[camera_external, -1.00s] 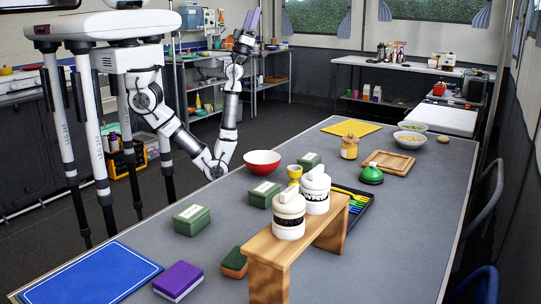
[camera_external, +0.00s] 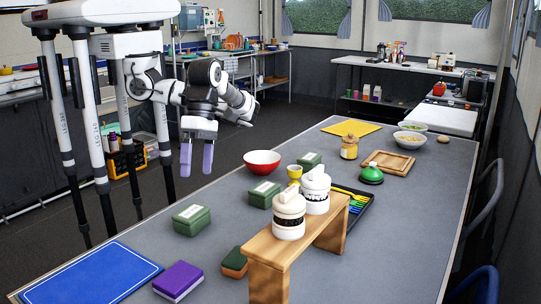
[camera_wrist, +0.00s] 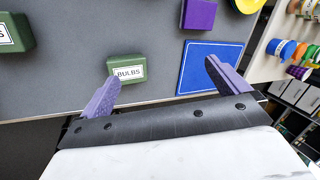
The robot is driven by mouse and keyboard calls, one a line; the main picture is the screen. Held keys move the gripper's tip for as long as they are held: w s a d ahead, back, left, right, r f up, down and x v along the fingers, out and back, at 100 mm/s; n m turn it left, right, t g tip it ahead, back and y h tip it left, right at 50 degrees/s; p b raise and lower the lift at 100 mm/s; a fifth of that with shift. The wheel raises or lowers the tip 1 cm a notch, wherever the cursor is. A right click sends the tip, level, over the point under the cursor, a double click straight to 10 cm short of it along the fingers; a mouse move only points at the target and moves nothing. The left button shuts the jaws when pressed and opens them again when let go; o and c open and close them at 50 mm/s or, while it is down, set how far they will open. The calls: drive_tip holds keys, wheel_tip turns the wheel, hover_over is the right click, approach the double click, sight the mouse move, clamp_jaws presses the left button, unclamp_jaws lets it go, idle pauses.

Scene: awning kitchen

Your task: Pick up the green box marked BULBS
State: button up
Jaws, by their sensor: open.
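The green box marked BULBS (camera_wrist: 127,70) lies on the grey table, its white label readable in the wrist view. By its place near the blue mat, it is the nearest green box (camera_external: 192,220) in the external view. My gripper (camera_external: 197,160) is open and empty, with purple fingers pointing down, above the left table edge and apart from the box. In the wrist view the box shows between the fingers (camera_wrist: 161,72), nearer the left one. A second green box (camera_wrist: 12,33) is partly cut off, its label ending in S.
Other green boxes (camera_external: 259,194) (camera_external: 310,158) stand farther back, near a red bowl (camera_external: 262,162). A blue mat (camera_external: 90,275), a purple block (camera_external: 178,281) and a green-orange sponge (camera_external: 235,262) lie in front. A wooden stand (camera_external: 268,266) bears two white jars. The table around the nearest box is clear.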

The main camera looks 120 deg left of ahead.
drive_tip(key=s+f+m+g+y, duration=0.2)
drive_tip(key=s+m+y, duration=0.1)
drive_tip(key=s+y, duration=0.15)
drive_tip(key=p, duration=0.1)
hover_over(191, 211)
drive_tip(key=shift+h, duration=0.25)
drive_tip(key=f, duration=0.8)
drive_tip(key=shift+w+d, duration=0.2)
drive_tip(key=shift+w, duration=0.1)
drive_tip(key=shift+s+a+f+p, duration=0.1)
drive_tip(key=shift+f+p, duration=0.25)
drive_tip(key=shift+f, duration=1.1)
drive_tip(key=shift+s+a+f+p, duration=0.1)
drive_tip(key=shift+f+p, duration=0.25)
drive_tip(key=shift+f, duration=1.1)
drive_tip(key=c, duration=1)
drive_tip(key=shift+r, duration=0.1)
